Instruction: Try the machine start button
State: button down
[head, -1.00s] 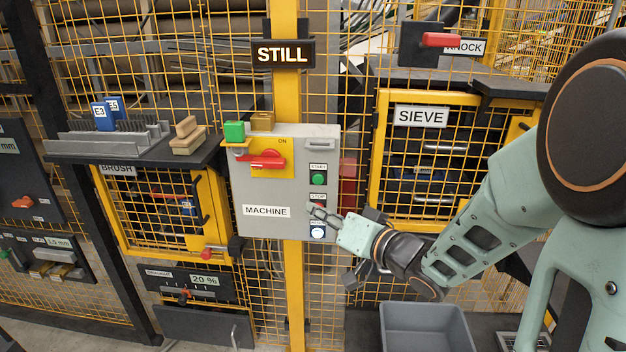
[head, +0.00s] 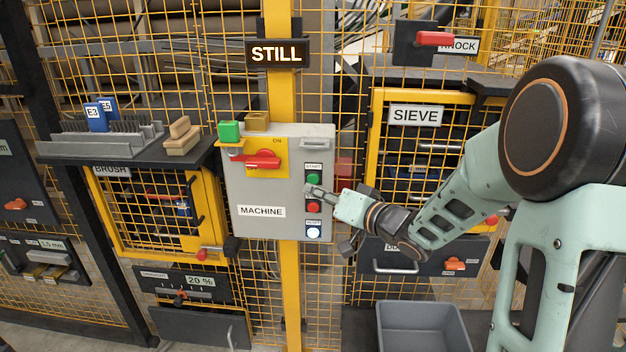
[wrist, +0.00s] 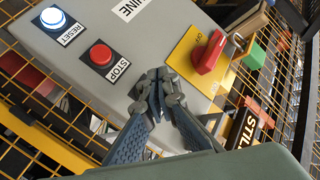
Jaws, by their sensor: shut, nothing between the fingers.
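The grey machine box (head: 250,190) is on a yellow post, labelled MACHINE. On its right side, the green start button (head: 313,180) is above the red stop button (head: 313,208) and the white reset button (head: 313,232). My gripper (head: 311,190) is shut and empty, its tips just at the lower edge of the green button; contact cannot be told. In the wrist view, the shut fingertips (wrist: 157,76) are over the panel beside the stop button (wrist: 101,54), and the start button is hidden. The reset button (wrist: 53,18) has a blue-white glow.
A red rotary switch (head: 262,160) lies level on its yellow plate, away from the ON mark. The sign (head: 277,53) above reads STILL. Yellow mesh fencing surrounds the box. A grey bin (head: 424,325) is below my arm, and the sieve cabinet (head: 415,115) is right.

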jog(key=shift+w, duration=0.65)
dwell(1.0)
jog(key=shift+w+p, duration=0.35)
jog(key=shift+w, duration=0.05)
jog(key=shift+w, duration=0.45)
dwell(0.6)
jog(key=shift+s, duration=0.15)
jog(key=shift+s+p, duration=0.35)
jog(key=shift+s, duration=0.35)
jog(key=shift+s, duration=2.55)
jog(key=shift+w, duration=0.1)
